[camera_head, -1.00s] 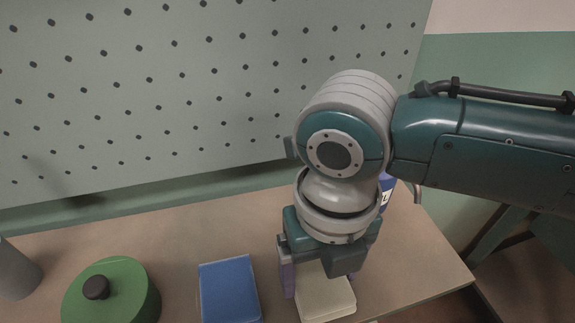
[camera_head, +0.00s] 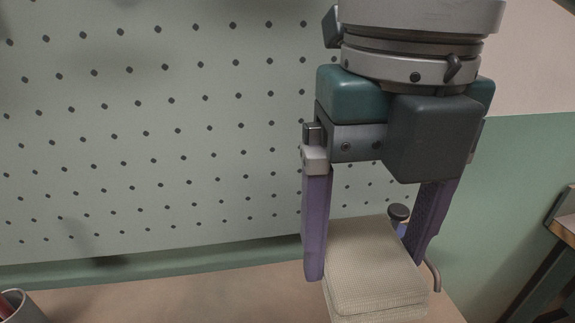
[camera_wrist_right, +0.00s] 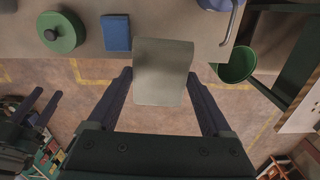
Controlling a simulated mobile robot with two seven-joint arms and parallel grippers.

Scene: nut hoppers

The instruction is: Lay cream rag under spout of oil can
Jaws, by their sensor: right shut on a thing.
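The cream rag (camera_head: 372,265), a thick folded pad, is between the purple fingers of my right gripper (camera_head: 365,270), which is shut on it. It also shows between the fingers in the right wrist view (camera_wrist_right: 162,72). The oil can (camera_head: 398,213) is mostly hidden behind the rag and a finger; its dark cap, a bit of blue body and its bent grey spout (camera_head: 434,276) show. In the right wrist view the can (camera_wrist_right: 214,4) is at the top edge, right of the rag. My left gripper (camera_wrist_right: 40,105) appears at the left there, its fingers apart.
In the right wrist view, a green lidded pot (camera_wrist_right: 60,32) and a blue folded cloth (camera_wrist_right: 116,33) lie on the bench left of the rag. A green bucket (camera_wrist_right: 238,65) is below the bench edge at right. A pegboard (camera_head: 160,120) stands behind the bench.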

